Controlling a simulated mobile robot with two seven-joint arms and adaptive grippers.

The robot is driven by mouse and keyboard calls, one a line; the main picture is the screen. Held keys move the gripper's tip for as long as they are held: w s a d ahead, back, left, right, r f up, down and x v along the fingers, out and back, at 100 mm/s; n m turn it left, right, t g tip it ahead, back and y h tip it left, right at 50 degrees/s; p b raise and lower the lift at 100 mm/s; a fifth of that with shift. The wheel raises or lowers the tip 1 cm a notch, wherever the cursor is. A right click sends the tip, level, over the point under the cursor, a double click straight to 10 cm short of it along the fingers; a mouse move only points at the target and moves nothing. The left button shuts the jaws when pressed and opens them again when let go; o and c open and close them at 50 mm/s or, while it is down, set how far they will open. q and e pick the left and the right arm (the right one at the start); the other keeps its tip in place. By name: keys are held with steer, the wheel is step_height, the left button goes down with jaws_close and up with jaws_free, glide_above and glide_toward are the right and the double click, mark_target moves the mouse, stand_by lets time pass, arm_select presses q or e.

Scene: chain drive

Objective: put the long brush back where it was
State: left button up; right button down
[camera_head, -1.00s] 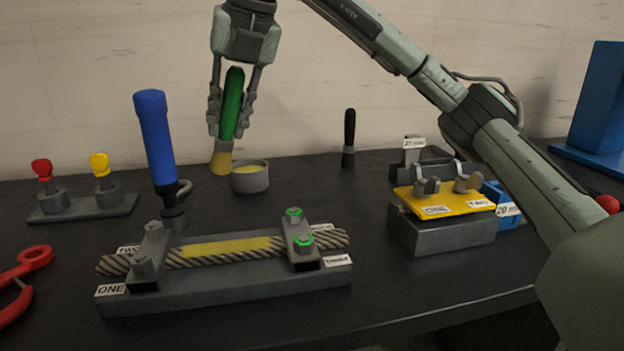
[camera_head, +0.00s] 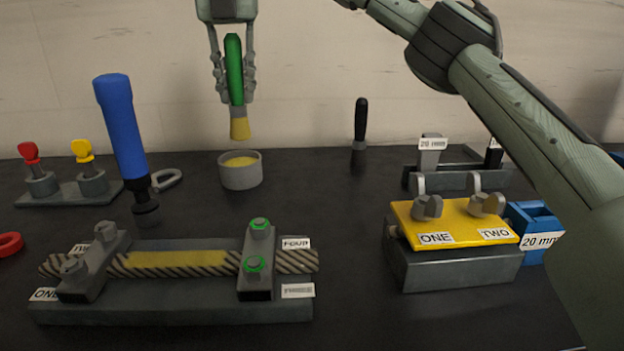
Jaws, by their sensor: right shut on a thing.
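The long brush (camera_head: 234,70) has a green handle and a yellow lower end. My right gripper (camera_head: 236,92) is shut on its handle and holds it nearly upright in the air, with the lower end down. That end hangs above the small grey cup (camera_head: 240,178) in the picture, apart from it. The cup holds something yellow. A shorter black-handled tool (camera_head: 360,130), perhaps another brush, stands upright at the back. My left gripper is not in view.
A clamped rope (camera_head: 180,262) with a yellow band lies in front. A blue-handled tool (camera_head: 122,125) stands left of the cup. Red and yellow keys (camera_head: 83,150) stand far left. A yellow plate (camera_head: 455,222) on a grey block is at right. The table between cup and black-handled tool is clear.

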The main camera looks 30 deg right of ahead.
steer(key=shift+d, duration=0.15)
steer(key=d+f, duration=0.3)
steer(key=s+d+f, duration=0.1)
steer(key=d+f, duration=0.3)
steer(key=s+d+f, duration=0.1)
steer(key=d+f, duration=0.2)
steer(key=d, duration=0.1)
steer(key=shift+s+d+f, duration=0.1)
steer(key=shift+d+f, duration=0.1)
steer(key=shift+f, duration=0.2)
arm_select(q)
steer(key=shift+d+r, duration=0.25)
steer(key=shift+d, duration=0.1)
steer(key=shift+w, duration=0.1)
arm_select(e)
steer(key=shift+f, duration=0.15)
